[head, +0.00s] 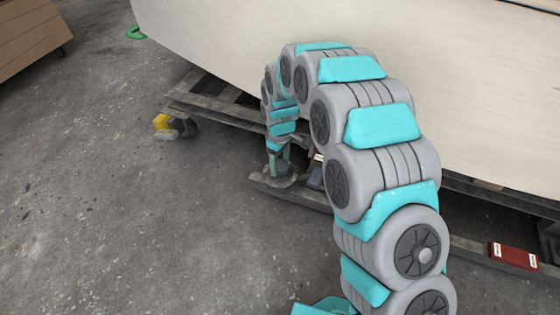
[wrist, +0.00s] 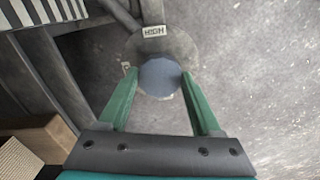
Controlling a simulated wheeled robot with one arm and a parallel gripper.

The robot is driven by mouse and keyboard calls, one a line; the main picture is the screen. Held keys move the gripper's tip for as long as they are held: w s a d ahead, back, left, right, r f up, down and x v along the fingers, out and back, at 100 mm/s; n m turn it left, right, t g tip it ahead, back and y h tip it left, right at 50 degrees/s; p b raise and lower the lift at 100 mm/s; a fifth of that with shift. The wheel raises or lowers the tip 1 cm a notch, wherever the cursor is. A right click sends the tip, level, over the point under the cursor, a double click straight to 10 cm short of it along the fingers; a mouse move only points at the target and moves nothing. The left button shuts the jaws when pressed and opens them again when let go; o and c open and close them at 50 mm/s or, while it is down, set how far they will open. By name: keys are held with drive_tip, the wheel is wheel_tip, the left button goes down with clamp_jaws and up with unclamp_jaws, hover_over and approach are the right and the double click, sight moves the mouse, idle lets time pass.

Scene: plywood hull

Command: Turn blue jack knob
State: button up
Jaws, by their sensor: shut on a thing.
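In the wrist view, the round blue-grey jack knob (wrist: 160,76) sits between the two green fingers of my gripper (wrist: 160,84). The fingers are shut on its left and right sides. The knob stands on a grey disc (wrist: 178,46) with a white "HIGH" label (wrist: 154,31) at the side away from my gripper. In the head view, my gripper (head: 279,163) points down at the low grey frame beside the hull. My gripper and arm largely hide the knob there.
The pale plywood hull (head: 460,90) rises behind my arm above a dark frame (head: 215,105). A yellow and grey part (head: 162,122) is at the frame's left. A red box (head: 513,256) lies at lower right. The concrete floor (head: 120,220) at left is clear.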

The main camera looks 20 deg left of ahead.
sight(280, 165)
drive_tip(key=m+p, duration=0.1)
drive_tip(key=m, duration=0.3)
drive_tip(key=shift+p, duration=0.35)
drive_tip(key=shift+m+p, duration=0.45)
drive_tip(key=shift+m, duration=1.25)
drive_tip(key=o, duration=1.4)
drive_tip(key=shift+r, duration=0.1)
wheel_tip(280, 165, up, 6)
drive_tip(key=shift+r+p, duration=0.25)
drive_tip(key=shift+p, duration=0.1)
drive_tip(key=shift+r, duration=0.55)
